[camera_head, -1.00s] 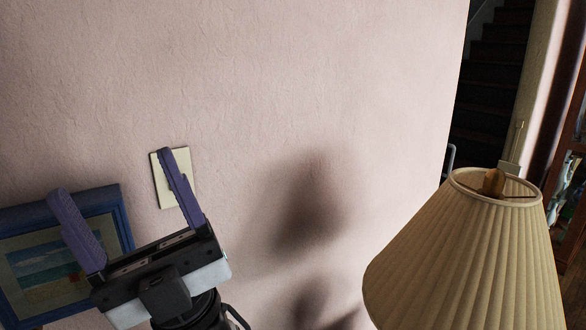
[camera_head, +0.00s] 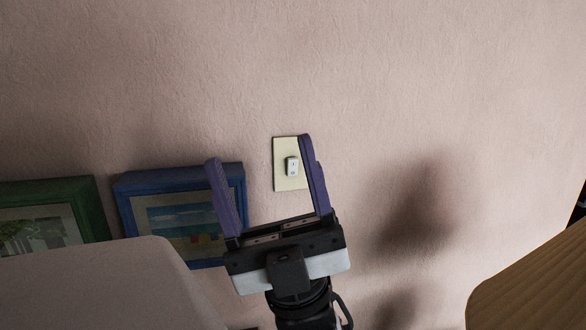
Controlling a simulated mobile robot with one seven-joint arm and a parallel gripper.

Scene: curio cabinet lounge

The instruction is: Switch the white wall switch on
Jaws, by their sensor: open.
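The white wall switch (camera_head: 291,166) is a small light rocker on a cream rectangular plate (camera_head: 285,183) on the pinkish wall. My gripper (camera_head: 257,150) is open and empty, with its two purple fingers pointing up the picture. The right finger overlaps the right edge of the plate in the picture. The rocker shows between the two fingers, close to the right one. I cannot tell whether any finger touches the plate. The rocker's on or off position is too small to tell.
A blue-framed picture (camera_head: 125,188) hangs left of the switch, partly behind my left finger. A green-framed picture (camera_head: 90,192) is farther left. A pale rounded shape (camera_head: 100,285) fills the lower left. The wall above is clear.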

